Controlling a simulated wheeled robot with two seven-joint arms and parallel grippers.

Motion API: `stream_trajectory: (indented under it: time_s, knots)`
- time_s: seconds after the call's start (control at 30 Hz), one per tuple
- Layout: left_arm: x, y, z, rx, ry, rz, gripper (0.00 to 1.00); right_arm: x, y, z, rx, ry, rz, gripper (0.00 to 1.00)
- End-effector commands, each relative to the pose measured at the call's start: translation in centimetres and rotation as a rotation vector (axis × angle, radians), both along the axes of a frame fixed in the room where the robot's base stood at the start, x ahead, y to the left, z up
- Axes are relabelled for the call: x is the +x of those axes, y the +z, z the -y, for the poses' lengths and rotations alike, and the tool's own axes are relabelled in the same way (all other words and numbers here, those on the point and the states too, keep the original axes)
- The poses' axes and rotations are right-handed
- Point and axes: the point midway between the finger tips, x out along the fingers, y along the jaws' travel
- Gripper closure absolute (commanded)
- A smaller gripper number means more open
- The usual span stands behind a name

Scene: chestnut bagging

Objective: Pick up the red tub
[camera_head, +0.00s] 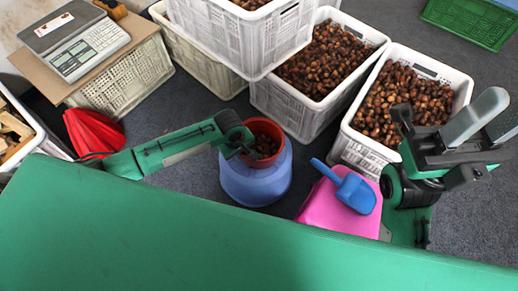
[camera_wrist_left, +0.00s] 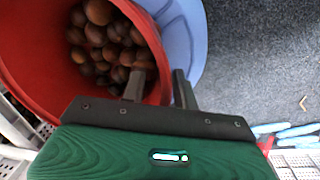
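The red tub (camera_head: 262,128) holds brown chestnuts and stands on a round blue stand (camera_head: 255,182) in the middle of the head view. My left gripper (camera_head: 246,147) is at the tub's left side, pointing down. In the left wrist view the tub (camera_wrist_left: 35,60) fills the upper left. There my left gripper (camera_wrist_left: 158,88) straddles the tub's rim, with one finger inside above the chestnuts and one outside. A gap shows between the fingers. My right gripper (camera_head: 492,112) is raised at the right of the head view, empty, its fingers apart.
White crates of chestnuts (camera_head: 360,135) stand behind and right of the stand. A pink box (camera_head: 312,207) with a blue scoop (camera_head: 355,192) lies to its right. A scale (camera_head: 78,42) sits upper left, above a red bag (camera_head: 92,132). A green crate (camera_head: 465,20) is far right.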

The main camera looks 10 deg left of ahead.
Motion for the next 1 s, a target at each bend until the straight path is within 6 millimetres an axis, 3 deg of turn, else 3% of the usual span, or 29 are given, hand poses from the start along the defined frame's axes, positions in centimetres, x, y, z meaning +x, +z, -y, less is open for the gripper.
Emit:
stream_trajectory:
  time_s: [0.23, 0.37, 0.4, 1.0]
  knots:
    - [0.02, -0.03, 0.01, 0.0, 0.0, 0.0, 0.72, -0.02, 0.09, 0.0, 0.001, 0.0, 0.002, 0.64]
    - [0.03, -0.02, 0.0, -0.001, 0.0, 0.001, 0.98, -0.02, 0.09, 0.0, 0.001, 0.0, 0.002, 0.64]
    - [0.03, -0.02, 0.0, -0.001, 0.0, 0.001, 1.0, -0.03, 0.1, 0.0, 0.001, 0.0, 0.002, 0.64]
    - [0.01, -0.03, -0.02, 0.0, 0.0, 0.0, 1.0, -0.03, 0.09, 0.01, 0.001, 0.0, 0.002, 0.64]
